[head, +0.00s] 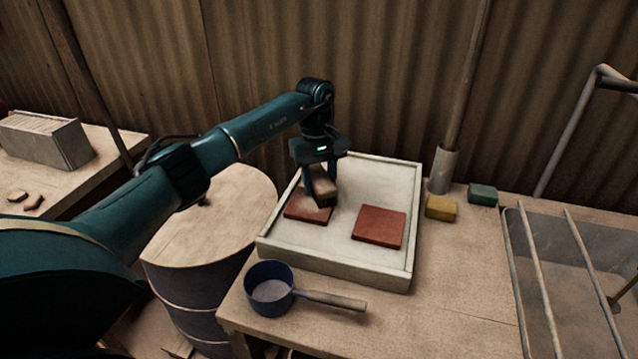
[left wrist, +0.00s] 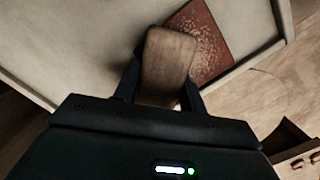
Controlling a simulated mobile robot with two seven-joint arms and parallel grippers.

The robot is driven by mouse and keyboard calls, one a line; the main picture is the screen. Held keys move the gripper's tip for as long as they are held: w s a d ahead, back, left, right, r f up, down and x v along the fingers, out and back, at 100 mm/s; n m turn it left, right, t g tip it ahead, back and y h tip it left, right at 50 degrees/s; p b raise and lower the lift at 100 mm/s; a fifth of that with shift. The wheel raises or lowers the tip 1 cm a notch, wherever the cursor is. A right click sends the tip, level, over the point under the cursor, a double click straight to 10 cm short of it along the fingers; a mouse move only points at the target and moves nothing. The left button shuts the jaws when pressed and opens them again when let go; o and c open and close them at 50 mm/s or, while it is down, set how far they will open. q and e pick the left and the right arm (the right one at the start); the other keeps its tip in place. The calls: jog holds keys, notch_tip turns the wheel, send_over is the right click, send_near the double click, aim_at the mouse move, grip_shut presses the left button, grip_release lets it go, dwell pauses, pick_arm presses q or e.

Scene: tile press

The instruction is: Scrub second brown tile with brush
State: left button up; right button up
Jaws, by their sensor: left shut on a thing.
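Two reddish-brown square tiles lie flat in a pale shallow tray (head: 335,265): a left tile (head: 300,212) and a right tile (head: 379,227). My left gripper (head: 321,185) is shut on a wooden-backed brush (head: 325,193), over the right part of the left tile. The brush (left wrist: 168,62) also shows between the fingers in the left wrist view, its bristles hidden. Beside it there, a tile (left wrist: 212,38) carries pale speckles and is partly covered. I cannot tell whether the bristles touch the tile. My right gripper is not in view.
A blue pan (head: 270,288) with a wooden handle stands at the table's front left. A yellow block (head: 441,207) and a green block (head: 483,195) lie right of the tray. A metal frame (head: 545,290) is at the right. A barrel (head: 215,215) stands at the left.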

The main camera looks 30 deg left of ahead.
aim_at(315, 184)
pick_arm(q)
jog(key=shift+s+d+r+p, duration=0.1)
jog(key=shift+s+d+p, duration=0.1)
jog(key=shift+s+p, duration=0.5)
jog(key=shift+s+d+p, duration=0.15)
jog(key=shift+s+p, duration=0.25)
jog(key=shift+s, duration=0.45)
jog(key=shift+s+d+p, duration=0.2)
jog(key=shift+s+p, duration=0.2)
jog(key=shift+s, duration=0.35)
jog(key=shift+s+d+p, duration=0.15)
jog(key=shift+s+p, duration=0.2)
jog(key=shift+s, duration=0.35)
jog(key=shift+s+d, duration=0.25)
jog(key=shift+s, duration=0.6)
jog(key=shift+a, duration=0.1)
